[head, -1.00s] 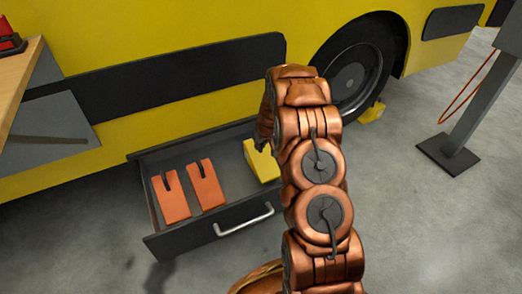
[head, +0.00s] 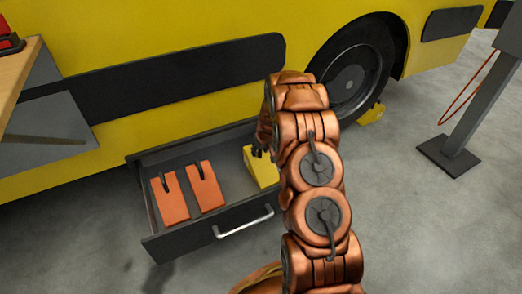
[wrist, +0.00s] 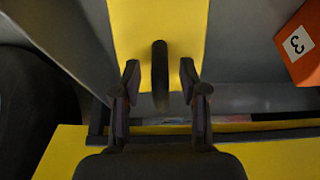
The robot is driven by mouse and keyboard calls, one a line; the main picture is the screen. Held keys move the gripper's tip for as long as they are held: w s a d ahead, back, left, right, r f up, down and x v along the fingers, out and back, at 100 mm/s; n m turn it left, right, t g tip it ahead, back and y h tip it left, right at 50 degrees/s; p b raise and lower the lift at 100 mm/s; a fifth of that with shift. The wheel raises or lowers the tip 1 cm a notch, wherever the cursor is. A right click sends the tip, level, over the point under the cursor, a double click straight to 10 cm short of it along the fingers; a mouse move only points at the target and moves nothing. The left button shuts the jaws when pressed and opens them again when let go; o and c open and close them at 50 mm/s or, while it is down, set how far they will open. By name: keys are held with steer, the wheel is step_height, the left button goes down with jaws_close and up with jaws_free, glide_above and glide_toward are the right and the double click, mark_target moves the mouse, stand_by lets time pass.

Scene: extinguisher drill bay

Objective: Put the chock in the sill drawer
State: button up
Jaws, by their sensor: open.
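A yellow wedge-shaped chock (head: 262,172) sits at the right end of the open sill drawer (head: 205,222), under the yellow vehicle. My gripper (head: 261,150) is over it at its back end, partly hidden by my arm. In the wrist view the chock (wrist: 130,25) shows its black handle (wrist: 160,65) between the two fingers of my gripper (wrist: 159,85). The fingers are open, with a gap on each side of the handle. The chock's underside is hidden, so I cannot tell how it rests.
Two orange blocks (head: 170,200) (head: 206,186) with dark handles lie in the drawer's left half; one, marked 3, shows in the wrist view (wrist: 299,45). Another yellow chock (head: 373,113) is by the wheel (head: 350,75). A grey post (head: 470,110) stands right. Floor in front is clear.

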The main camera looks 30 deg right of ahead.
steer(key=shift+r, duration=0.15)
steer(key=p+v, duration=0.4)
steer(key=v, duration=0.8)
steer(key=s+a+r+n+g+y, duration=0.1)
steer(key=s+a+r+g, duration=0.1)
steer(key=s+a+r, duration=0.7)
steer(key=s+a+r+g+y, duration=0.1)
steer(key=s+a+r+g, duration=0.1)
steer(key=s+a+r, duration=0.55)
steer(key=s+a+r+g, duration=0.1)
steer(key=s+a, duration=0.2)
steer(key=s, duration=0.6)
steer(key=s+a+r+g+h, duration=0.1)
steer(key=s+a+g, duration=0.1)
steer(key=s, duration=0.8)
steer(key=s+a+r+g, duration=0.1)
steer(key=s+a, duration=0.3)
steer(key=s, duration=0.5)
steer(key=shift+s+r, duration=0.15)
steer(key=shift+r, duration=0.3)
steer(key=shift+r, duration=0.1)
